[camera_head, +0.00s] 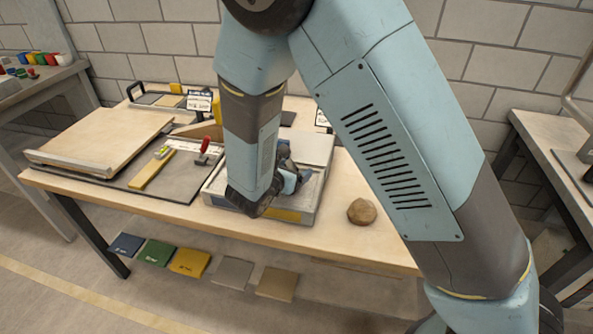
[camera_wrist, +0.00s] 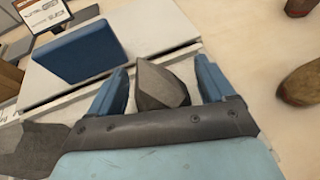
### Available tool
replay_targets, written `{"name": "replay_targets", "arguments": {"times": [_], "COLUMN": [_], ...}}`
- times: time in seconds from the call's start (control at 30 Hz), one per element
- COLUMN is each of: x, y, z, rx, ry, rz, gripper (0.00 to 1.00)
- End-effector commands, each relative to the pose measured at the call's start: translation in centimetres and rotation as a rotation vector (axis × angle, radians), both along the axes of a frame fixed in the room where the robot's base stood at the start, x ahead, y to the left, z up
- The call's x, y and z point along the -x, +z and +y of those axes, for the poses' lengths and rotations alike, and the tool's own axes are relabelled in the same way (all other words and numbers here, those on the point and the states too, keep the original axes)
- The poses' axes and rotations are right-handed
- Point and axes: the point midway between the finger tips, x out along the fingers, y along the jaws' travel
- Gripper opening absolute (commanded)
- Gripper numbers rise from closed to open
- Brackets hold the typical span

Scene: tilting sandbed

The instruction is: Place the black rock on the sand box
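A dark grey, faceted rock (camera_wrist: 161,84), which fits the black rock, lies between the two blue fingers of my gripper (camera_wrist: 160,80) in the wrist view. The fingers stand apart with the rock filling most of the gap. I cannot tell if both press on it or if it rests on the surface below. In the head view my gripper (camera_head: 290,180) is low over a pale shallow box (camera_head: 306,205), which looks like the sand box, on the wooden table. My arm hides much of the box, and the rock cannot be made out there.
A brown rock (camera_head: 362,211) lies on the table right of the box and also shows in the wrist view (camera_wrist: 300,84). A blue block (camera_wrist: 78,50) sits beyond the left finger. A wooden board (camera_head: 100,140) and a dark mat with tools (camera_head: 185,185) lie left.

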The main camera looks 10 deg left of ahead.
Motion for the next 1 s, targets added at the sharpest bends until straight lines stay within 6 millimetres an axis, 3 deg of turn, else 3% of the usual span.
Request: {"name": "replay_targets", "arguments": {"times": [0.43,1.0], "x": [0.9,9.3], "y": [0.4,4.0], "z": [0.4,3.2], "rx": [-0.001,-0.001], "ry": [0.003,0.003], "rz": [0.001,0.000], "gripper": [0.88,0.88]}}
